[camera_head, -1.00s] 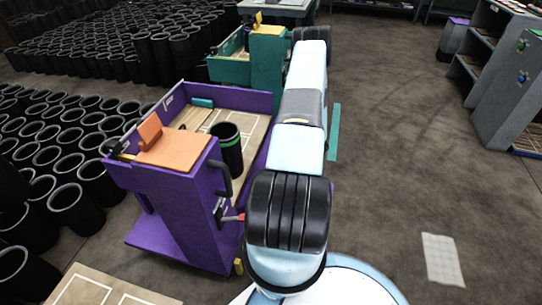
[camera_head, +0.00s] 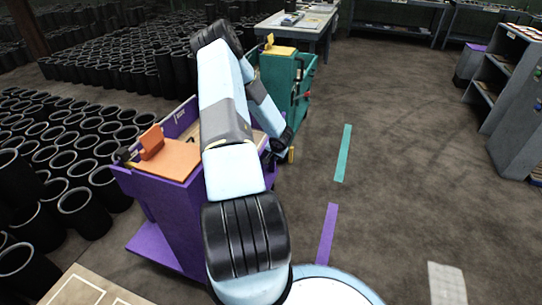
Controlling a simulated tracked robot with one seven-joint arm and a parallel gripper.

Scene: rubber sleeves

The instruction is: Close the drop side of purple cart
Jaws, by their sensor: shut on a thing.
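The purple cart (camera_head: 160,210) stands left of centre, with an orange top (camera_head: 168,160) on its near end. My arm crosses in front of it and hides most of its bed and right side. My gripper (camera_head: 271,158) is small and dark at the cart's right side, at about the height of its upper edge. It is shut, seemingly on the drop side (camera_head: 270,178), of which only a little purple shows beside my arm. The fingertips and the exact grip are hard to make out. The drop side's angle cannot be told.
A teal cart (camera_head: 280,80) stands just behind. Many black sleeves (camera_head: 70,150) crowd the left. Teal (camera_head: 343,152) and purple (camera_head: 327,235) floor strips lie on open floor to the right. Grey shelving (camera_head: 520,95) stands at far right.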

